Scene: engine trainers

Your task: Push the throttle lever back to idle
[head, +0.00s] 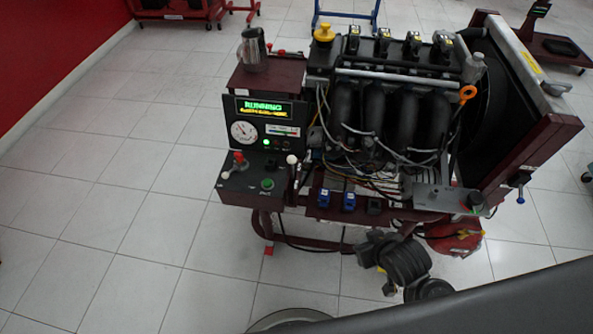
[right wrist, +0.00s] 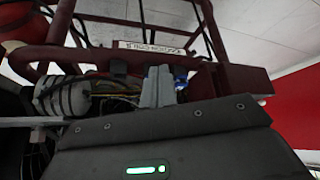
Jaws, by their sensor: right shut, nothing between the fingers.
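The lever with a pale round knob (head: 291,160) stands at the right side of the small control console; I take it for the throttle lever, standing roughly upright. The console display (head: 266,108) glows green and reads RUNNING. My right gripper (head: 406,185) is shut and empty, low in front of the engine and well to the right of the lever. Its pale fingers (right wrist: 160,86) show together in the right wrist view, past the dark gripper body. The lever cannot be made out in that view. My left gripper is out of view.
The console also carries a red knob (head: 239,157), a green button (head: 268,184) and a gauge (head: 243,131). Blue connectors (head: 349,201) and loose wires lie between my gripper and the lever. The engine (head: 385,115) rises behind. Floor left of the stand is clear.

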